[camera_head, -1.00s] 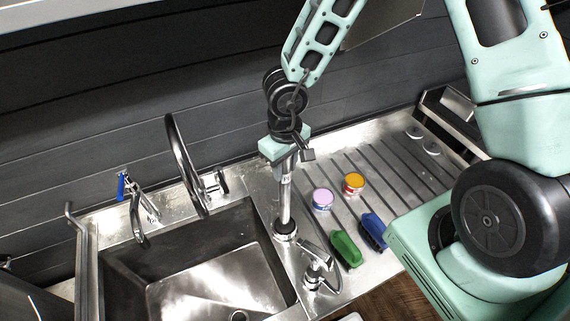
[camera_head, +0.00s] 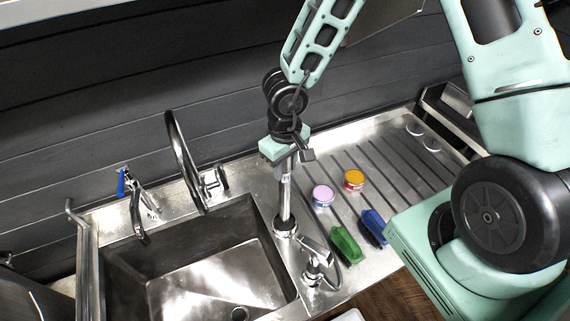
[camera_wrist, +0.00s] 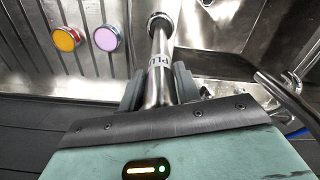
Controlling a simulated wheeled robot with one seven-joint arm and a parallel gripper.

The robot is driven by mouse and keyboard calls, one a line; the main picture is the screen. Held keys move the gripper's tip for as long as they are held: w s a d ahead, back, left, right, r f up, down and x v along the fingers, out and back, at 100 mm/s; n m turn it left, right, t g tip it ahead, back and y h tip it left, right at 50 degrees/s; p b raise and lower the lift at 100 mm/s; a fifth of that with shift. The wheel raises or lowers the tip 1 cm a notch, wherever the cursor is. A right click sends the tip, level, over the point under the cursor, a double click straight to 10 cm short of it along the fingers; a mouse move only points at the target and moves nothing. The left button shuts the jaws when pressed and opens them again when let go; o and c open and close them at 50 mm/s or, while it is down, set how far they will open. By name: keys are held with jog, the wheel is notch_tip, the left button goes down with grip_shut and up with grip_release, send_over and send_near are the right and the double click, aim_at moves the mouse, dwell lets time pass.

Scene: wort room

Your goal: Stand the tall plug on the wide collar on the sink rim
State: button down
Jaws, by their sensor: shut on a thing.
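The tall plug (camera_head: 285,200) is a slim steel tube, upright on the sink rim strip between basin and drainboard. It also shows in the wrist view (camera_wrist: 159,72) with part of a printed label. My gripper (camera_head: 286,158) is shut on its upper part; both fingers flank it in the wrist view (camera_wrist: 159,92). The wide collar (camera_head: 286,228) is a dark-and-steel ring on the rim at the plug's foot; it shows at the top of the wrist view (camera_wrist: 160,17). The plug's lower end meets the collar; I cannot tell whether it rests fully on it.
The basin (camera_head: 215,275) and curved faucet (camera_head: 180,150) lie left. A steel lever fitting (camera_head: 316,262) stands close in front of the collar. A purple-topped tin (camera_head: 322,194), an orange-topped tin (camera_head: 354,179), a green block (camera_head: 345,245) and a blue block (camera_head: 374,227) occupy the drainboard.

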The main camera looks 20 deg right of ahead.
jog(key=shift+f, duration=0.75)
dwell(1.1)
jog(key=c, duration=0.9)
grip_release()
jog(key=shift+r, duration=0.1)
notch_tip(320, 180, up, 17)
jog(key=shift+r, duration=0.1)
